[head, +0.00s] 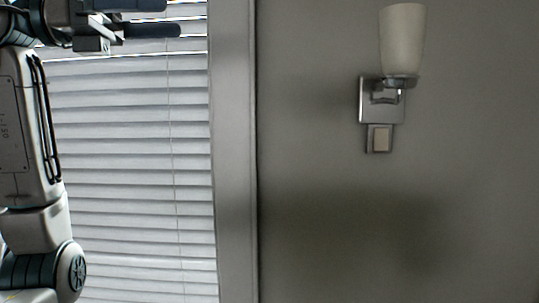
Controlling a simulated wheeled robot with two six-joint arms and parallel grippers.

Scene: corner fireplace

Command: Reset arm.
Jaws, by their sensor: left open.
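My left arm rises along the left edge of the head view, raised and bent. My left gripper (160,18) is at the top left, in front of the window blinds, with dark fingers pointing right. The fingers are apart, one above the other, and nothing shows between them. The upper finger is partly cut off by the top edge of the picture. My right gripper and right arm are not in view.
White window blinds (130,170) fill the left part, with a pale window frame (235,150) beside them. A wall lamp (402,40) with a metal bracket hangs on the grey wall (310,220) at the right. No table or floor shows.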

